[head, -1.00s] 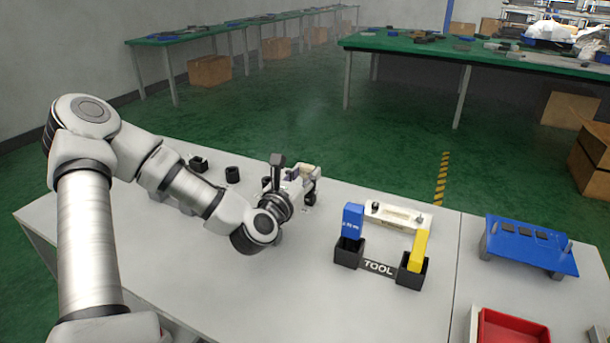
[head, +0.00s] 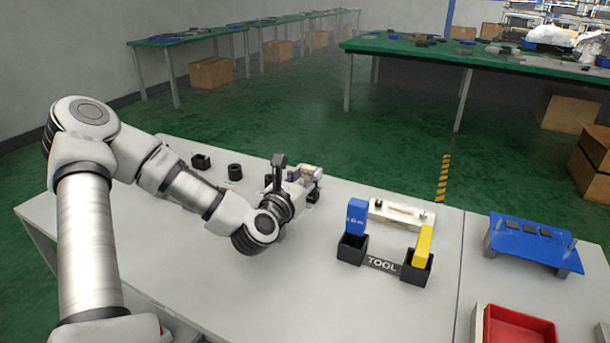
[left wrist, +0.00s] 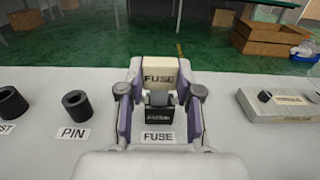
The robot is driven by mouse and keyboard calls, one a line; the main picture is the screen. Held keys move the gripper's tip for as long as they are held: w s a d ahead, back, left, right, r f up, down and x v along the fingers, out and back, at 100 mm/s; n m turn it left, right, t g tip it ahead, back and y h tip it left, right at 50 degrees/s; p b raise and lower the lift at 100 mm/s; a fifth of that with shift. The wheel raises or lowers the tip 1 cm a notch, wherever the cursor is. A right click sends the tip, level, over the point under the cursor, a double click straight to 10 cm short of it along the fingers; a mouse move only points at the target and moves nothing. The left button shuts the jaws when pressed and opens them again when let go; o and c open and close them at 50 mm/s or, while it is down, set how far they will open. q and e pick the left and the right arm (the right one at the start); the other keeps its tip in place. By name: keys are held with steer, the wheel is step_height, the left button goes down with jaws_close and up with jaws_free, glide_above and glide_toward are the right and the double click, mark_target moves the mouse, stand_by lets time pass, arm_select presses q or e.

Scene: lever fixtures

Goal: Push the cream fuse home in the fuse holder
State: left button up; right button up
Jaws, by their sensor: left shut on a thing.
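The cream fuse (left wrist: 160,74), a block lettered FUSE, is between the two fingertips of my left gripper (left wrist: 160,85) in the left wrist view. The gripper is shut on it. The black fuse holder (left wrist: 159,116) is just in front of and below the fuse in that view, with a grey part on top. How deep the fuse sits is hidden. In the head view the cream fuse (head: 312,169) shows at the tip of my left gripper (head: 305,177), above the table's far edge. My right gripper is not in view.
A FUSE label (left wrist: 158,137) lies in front of the holder. Black round sockets, one with a PIN label (left wrist: 75,133), stand to the left. A cream block (head: 401,215) and the TOOL rack (head: 382,264) stand right. The table front is clear.

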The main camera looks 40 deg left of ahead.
arm_select(q)
steer(key=shift+r, duration=0.15)
stand_by(0.3)
steer(key=shift+w+b, duration=0.25)
steer(key=shift+b, duration=0.25)
steer(key=shift+r, duration=0.1)
steer(key=shift+b, duration=0.3)
stand_by(0.8)
steer(key=shift+b, duration=0.55)
steer(key=shift+f, duration=0.2)
